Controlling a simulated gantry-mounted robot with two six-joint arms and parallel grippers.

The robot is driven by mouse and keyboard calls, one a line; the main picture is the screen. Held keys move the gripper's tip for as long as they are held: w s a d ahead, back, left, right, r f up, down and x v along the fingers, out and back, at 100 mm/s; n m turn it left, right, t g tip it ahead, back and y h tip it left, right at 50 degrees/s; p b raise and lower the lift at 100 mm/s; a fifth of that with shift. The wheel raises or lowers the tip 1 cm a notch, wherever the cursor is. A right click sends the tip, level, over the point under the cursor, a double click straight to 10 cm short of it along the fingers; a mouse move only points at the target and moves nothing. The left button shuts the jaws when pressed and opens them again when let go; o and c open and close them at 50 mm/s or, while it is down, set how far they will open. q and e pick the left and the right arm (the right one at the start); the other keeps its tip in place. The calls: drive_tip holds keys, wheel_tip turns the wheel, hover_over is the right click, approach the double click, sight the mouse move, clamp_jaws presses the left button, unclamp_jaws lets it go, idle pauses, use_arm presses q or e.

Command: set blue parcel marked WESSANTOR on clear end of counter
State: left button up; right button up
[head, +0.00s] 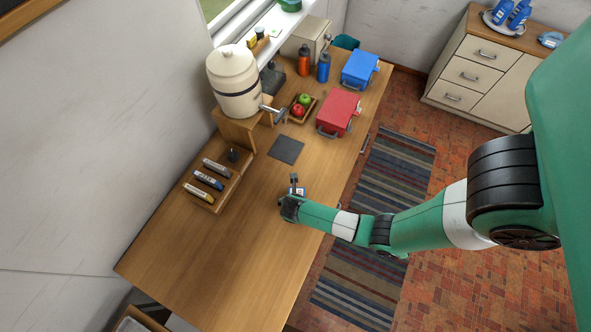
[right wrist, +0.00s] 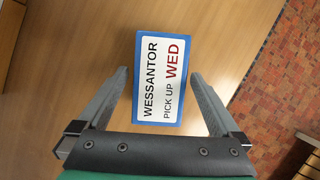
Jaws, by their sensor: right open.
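The blue parcel (right wrist: 165,50) fills the middle of the right wrist view. Its white label reads WESSANTOR, PICK UP WED. In the head view a small part of the parcel (head: 298,191) shows on the counter near its right edge, mostly hidden by my right gripper (head: 294,190). In the right wrist view my right gripper (right wrist: 160,82) is open, with one finger on each side of the parcel and a gap visible beside it. The near end of the wooden counter (head: 215,275) is bare. My left gripper is not in view.
A wooden tray (head: 207,196) with several labelled items lies left. Behind stand a dispenser crock (head: 236,82), a fruit tray (head: 289,116), a red case (head: 339,110) and a blue case (head: 360,69). A dark mat (head: 286,149) lies mid-counter.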

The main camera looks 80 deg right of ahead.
drive_tip(key=p+v, duration=0.1)
drive_tip(key=v, duration=0.7)
